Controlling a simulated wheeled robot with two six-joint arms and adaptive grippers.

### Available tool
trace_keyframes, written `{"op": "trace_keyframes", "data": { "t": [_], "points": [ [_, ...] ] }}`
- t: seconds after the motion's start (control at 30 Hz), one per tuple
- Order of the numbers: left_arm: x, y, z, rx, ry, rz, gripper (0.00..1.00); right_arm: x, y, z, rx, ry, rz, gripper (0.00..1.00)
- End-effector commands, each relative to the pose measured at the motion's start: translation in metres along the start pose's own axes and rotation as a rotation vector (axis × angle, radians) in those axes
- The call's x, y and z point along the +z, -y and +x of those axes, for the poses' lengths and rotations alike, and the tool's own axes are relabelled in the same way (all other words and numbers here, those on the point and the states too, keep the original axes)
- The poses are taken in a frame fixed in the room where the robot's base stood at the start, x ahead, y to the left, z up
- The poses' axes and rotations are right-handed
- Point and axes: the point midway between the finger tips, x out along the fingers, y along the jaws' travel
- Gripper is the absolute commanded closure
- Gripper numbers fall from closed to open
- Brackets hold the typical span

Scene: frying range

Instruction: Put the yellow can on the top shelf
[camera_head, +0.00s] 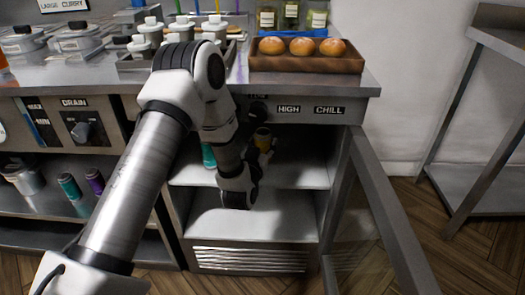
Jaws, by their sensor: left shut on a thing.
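The yellow can (262,137) is inside the open fridge compartment, over the top shelf (300,176). My left gripper (262,148) is shut on the can; my wrist and forearm partly hide it. The can looks upright; I cannot tell whether its base touches the shelf. The shelf is white and sits above a lower white floor (285,222). My right gripper is not in view.
A teal can (208,156) stands at the left of the top shelf, partly behind my arm. The glass door (385,215) stands open at the right. The counter above holds a brown tray (305,64) with buns. The lower floor looks clear.

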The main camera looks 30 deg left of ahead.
Motion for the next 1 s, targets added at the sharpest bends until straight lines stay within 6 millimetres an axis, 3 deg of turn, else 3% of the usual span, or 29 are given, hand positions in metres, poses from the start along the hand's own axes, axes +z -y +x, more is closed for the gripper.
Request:
{"op": "trace_keyframes", "data": {
  "t": [0.07,0.37,0.4,0.47,0.83,1.0],
  "points": [
    [0.014,0.000,0.000,0.001,-0.001,0.000,0.94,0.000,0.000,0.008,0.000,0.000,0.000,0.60],
    [0.016,0.000,0.000,0.001,-0.002,0.000,0.94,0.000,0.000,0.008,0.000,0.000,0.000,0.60],
    [0.017,0.000,-0.001,0.001,-0.001,0.000,0.44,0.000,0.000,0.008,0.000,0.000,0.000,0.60],
    [0.016,0.000,-0.001,0.001,-0.001,0.000,0.22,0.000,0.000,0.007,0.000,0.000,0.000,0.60],
    [0.011,0.000,-0.001,0.001,-0.001,0.000,0.22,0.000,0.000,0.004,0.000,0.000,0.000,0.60],
    [0.011,0.000,-0.027,0.002,0.005,0.001,0.22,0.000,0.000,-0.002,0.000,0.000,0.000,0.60]
  ]
}}
